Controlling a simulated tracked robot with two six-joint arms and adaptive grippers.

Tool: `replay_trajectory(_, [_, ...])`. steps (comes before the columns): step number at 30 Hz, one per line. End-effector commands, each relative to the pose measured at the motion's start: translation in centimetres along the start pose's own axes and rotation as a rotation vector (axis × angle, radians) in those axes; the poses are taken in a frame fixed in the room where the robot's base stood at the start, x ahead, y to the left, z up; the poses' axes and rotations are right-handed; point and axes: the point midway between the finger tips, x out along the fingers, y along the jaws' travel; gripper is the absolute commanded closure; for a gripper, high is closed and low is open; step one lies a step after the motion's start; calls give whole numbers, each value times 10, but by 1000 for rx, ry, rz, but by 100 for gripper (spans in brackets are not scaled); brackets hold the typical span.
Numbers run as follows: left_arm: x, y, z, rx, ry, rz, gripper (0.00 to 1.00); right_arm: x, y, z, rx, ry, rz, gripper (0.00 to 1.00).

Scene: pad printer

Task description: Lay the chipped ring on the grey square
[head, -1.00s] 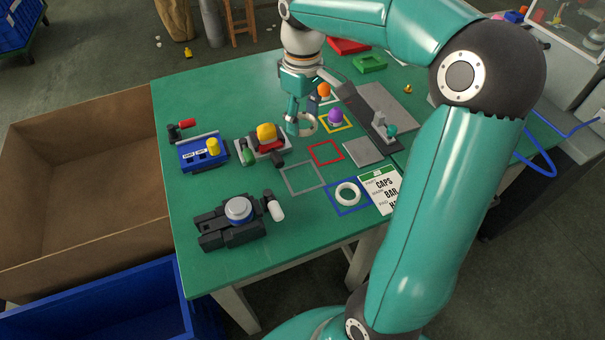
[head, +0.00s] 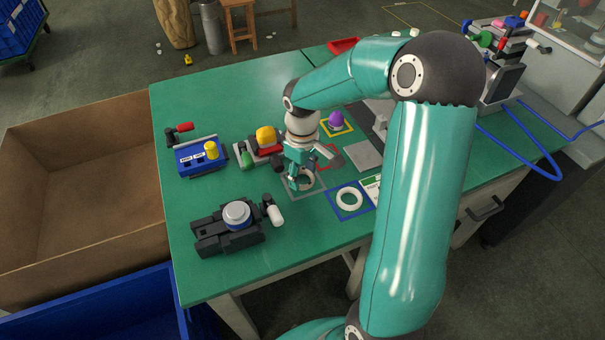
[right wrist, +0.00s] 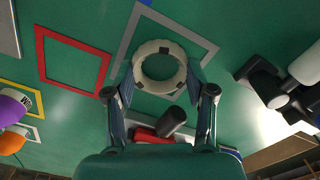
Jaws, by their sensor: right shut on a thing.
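The pale ring (right wrist: 140,68) with dark patches on its rim is between the fingers of my right gripper (right wrist: 160,92), which is shut on it. In the head view the ring (head: 308,181) and right gripper (head: 300,184) are over the grey square outline (head: 308,197). In the right wrist view the ring overlaps the grey outline (right wrist: 184,28), towards its near side. I cannot tell whether the ring touches the table. My left gripper is not in view.
A white ring (head: 349,199) lies in the blue square, right of the grey one. The red square (right wrist: 75,47) is empty. A purple-topped piece (head: 336,119) stands in the yellow square. A black fixture (head: 229,238) and a yellow-knobbed device (head: 266,137) stand to the left.

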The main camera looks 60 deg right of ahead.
Motion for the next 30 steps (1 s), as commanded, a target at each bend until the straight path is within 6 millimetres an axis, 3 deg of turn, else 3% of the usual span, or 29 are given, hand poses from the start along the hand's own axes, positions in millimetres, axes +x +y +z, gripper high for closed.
replay_trajectory(11, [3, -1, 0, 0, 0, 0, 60, 6, 0, 0, 1, 0, 0, 100])
replay_trajectory(12, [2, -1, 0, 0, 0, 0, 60, 5, 0, 0, 1, 1, 0, 42])
replay_trajectory(16, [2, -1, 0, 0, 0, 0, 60, 5, 0, 0, 1, 0, 0, 21])
replay_trajectory(30, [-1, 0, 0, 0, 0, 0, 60, -4, 0, -1, 1, 3, 2, 20])
